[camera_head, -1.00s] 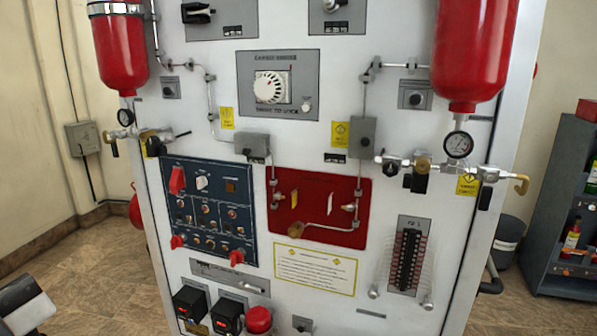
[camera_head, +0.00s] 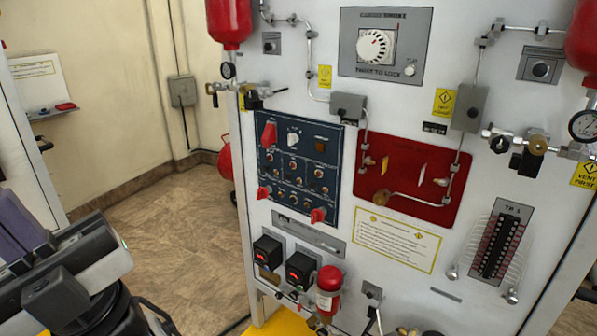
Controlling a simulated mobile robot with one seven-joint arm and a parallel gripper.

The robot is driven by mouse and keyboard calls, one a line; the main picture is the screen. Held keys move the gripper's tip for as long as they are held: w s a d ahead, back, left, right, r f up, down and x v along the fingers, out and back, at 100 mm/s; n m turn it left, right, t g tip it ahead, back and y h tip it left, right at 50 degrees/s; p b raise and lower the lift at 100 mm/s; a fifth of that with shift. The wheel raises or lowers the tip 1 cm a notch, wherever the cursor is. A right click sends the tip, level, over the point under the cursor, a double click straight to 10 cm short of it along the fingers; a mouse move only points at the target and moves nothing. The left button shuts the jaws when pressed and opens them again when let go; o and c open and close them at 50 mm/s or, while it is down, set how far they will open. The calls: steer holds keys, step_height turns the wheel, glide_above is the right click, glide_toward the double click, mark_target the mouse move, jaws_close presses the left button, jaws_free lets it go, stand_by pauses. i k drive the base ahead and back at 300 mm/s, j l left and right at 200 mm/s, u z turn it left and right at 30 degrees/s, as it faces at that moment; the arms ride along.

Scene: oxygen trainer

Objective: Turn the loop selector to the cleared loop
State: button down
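The white panel of the trainer (camera_head: 300,225) fills the middle and right of the view. I cannot tell which control is the loop selector, as the small labels are unreadable. A round white dial (camera_head: 375,47) sits on a grey plate at the top. A blue panel (camera_head: 328,188) carries a large red knob (camera_head: 269,136), a white knob (camera_head: 293,139), smaller knobs and red handles. A red panel (camera_head: 395,160) right of it carries pipes, a brass fitting (camera_head: 381,197) and a yellow and a white marker. Part of my arm shows at the lower left; my gripper's fingertips are not seen.
Red cylinders (camera_head: 229,22) with gauges and valves flank the panel. The tiled floor (camera_head: 150,240) left of the panel is clear. Another white stand (camera_head: 38,85) is at far left.

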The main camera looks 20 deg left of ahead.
mark_target(293, 138)
steer(key=i+j, duration=0.1)
steer(key=j, duration=0.35)
steer(key=i+j, duration=0.1)
steer(key=j, duration=0.4)
steer(key=i+j, duration=0.1)
steer(key=j, duration=0.35)
steer(key=z, duration=0.05)
